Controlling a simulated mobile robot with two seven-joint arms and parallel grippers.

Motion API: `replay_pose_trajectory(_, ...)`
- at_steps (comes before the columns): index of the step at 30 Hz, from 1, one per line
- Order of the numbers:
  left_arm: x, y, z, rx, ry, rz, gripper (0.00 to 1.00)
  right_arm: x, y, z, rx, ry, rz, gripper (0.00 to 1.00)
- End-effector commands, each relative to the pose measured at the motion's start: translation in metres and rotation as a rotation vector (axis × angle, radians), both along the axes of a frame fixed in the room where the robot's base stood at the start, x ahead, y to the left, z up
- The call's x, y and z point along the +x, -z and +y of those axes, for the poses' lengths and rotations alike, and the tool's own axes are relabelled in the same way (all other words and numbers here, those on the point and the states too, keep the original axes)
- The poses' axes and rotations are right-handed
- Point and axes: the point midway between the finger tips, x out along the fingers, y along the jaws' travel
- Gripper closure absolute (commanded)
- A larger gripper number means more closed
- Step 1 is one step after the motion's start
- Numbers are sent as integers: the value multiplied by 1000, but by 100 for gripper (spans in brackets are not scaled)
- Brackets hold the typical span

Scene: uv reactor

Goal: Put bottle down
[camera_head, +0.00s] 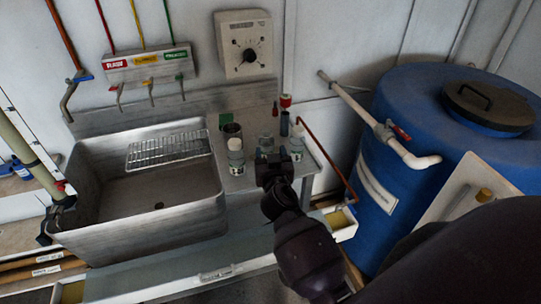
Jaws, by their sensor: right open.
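Several small labelled bottles stand on the metal counter (232,183) to the right of the sink. One white-capped bottle (236,158) is on the left, a second white-capped bottle (297,146) is on the right, and a clear bottle (265,143) is between them. My right gripper (272,165) is open, right in front of the middle bottle and partly hiding it. I cannot tell whether its fingers touch that bottle. My left gripper is out of view.
A steel sink (97,235) with a wire rack (168,149) lies to the left. A dark cup (232,130) and a dark tube (284,124) stand at the counter's back. A blue barrel (420,190) with a white pipe (355,103) stands to the right.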

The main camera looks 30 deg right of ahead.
Motion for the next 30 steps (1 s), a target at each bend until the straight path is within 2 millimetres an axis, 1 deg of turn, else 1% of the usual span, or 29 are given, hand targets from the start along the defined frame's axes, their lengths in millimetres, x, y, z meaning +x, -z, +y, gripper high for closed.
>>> replay_pose_trajectory(4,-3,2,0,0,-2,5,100,1,0,-1,0,-1,0,43)
replay_pose_trajectory(6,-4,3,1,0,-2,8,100,-2,3,-1,-1,-4,9,43)
replay_pose_trajectory(8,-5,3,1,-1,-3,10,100,-8,10,-3,-2,-11,29,43)
replay_pose_trajectory(11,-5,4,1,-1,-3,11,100,-29,32,-5,-10,-40,92,43)
replay_pose_trajectory(14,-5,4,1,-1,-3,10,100,-61,62,-4,-14,-93,185,43)
replay_pose_trajectory(15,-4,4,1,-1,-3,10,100,-76,75,-3,-16,-118,226,43)
replay_pose_trajectory(17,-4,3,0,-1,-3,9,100,-99,92,0,-17,-158,283,43)
replay_pose_trajectory(18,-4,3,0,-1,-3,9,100,-114,103,2,-15,-187,320,43)
replay_pose_trajectory(20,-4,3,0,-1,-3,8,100,-138,117,6,-13,-231,373,43)
replay_pose_trajectory(21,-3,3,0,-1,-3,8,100,-154,126,9,-10,-259,404,43)
replay_pose_trajectory(24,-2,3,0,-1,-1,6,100,-189,142,18,0,-326,470,43)
replay_pose_trajectory(27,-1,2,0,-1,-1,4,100,-215,152,26,9,-378,514,43)
replay_pose_trajectory(30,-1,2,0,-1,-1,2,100,-231,158,31,19,-411,539,43)
